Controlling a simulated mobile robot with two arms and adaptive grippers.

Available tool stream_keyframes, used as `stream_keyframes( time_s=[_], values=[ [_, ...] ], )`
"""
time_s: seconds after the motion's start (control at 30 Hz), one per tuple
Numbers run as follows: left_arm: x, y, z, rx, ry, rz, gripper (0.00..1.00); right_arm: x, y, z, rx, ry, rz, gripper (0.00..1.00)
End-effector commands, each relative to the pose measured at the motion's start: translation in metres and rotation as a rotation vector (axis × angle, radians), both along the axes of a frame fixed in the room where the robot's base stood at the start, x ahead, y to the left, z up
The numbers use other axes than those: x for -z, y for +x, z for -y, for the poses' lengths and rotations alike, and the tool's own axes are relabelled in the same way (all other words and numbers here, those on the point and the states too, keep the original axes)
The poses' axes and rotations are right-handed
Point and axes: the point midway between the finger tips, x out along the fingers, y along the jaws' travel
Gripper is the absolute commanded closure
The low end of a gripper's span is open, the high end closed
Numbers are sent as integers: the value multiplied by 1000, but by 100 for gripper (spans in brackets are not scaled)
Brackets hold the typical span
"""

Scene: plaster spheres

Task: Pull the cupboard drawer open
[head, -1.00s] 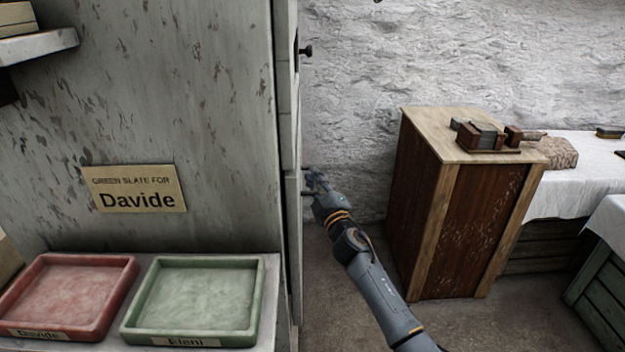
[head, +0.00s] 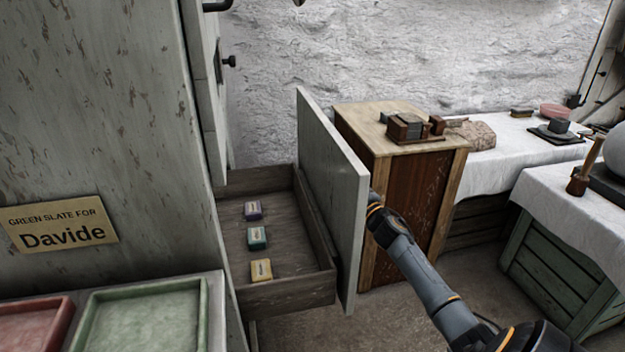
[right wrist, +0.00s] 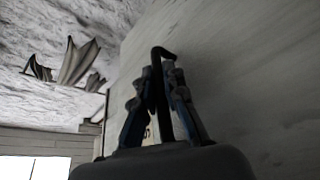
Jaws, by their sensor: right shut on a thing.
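The cupboard (head: 150,120) stands at the left in the head view, tall and grey with worn paint. Its drawer (head: 283,292) is pulled well out and shows its wooden inside. The drawer's pale front panel (head: 335,190) hides my right gripper in the head view; only my right arm shows there. In the right wrist view my right gripper (right wrist: 163,85) is shut on the dark drawer handle (right wrist: 159,54), against the panel. Three small labelled blocks lie in the drawer: purple (head: 252,210), green (head: 257,238) and yellow (head: 261,270). My left gripper is not in view.
A red tray (head: 62,325) and a green tray (head: 90,318) sit at the lower left, under a "GREEN SLATE FOR Davide" sign (head: 62,226). A wooden cabinet (head: 455,205) stands behind the drawer front. Cloth-covered tables (head: 570,205) fill the right. Floor is open at the bottom middle.

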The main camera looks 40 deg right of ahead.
Motion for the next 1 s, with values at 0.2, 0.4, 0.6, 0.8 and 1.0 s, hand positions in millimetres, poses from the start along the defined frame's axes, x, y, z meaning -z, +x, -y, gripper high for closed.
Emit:
stream_keyframes(
  time_s=[0.2,0.4,0.6,0.8,1.0],
  values=[
    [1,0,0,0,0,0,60,2,-13,26,0,-1,-4,100],
    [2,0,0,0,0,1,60,2,-17,35,0,1,-3,100],
    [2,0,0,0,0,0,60,2,-17,36,0,1,-2,100],
    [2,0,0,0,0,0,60,2,-17,35,0,1,-2,85],
    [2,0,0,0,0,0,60,1,-17,35,0,1,-2,79]
  ],
)
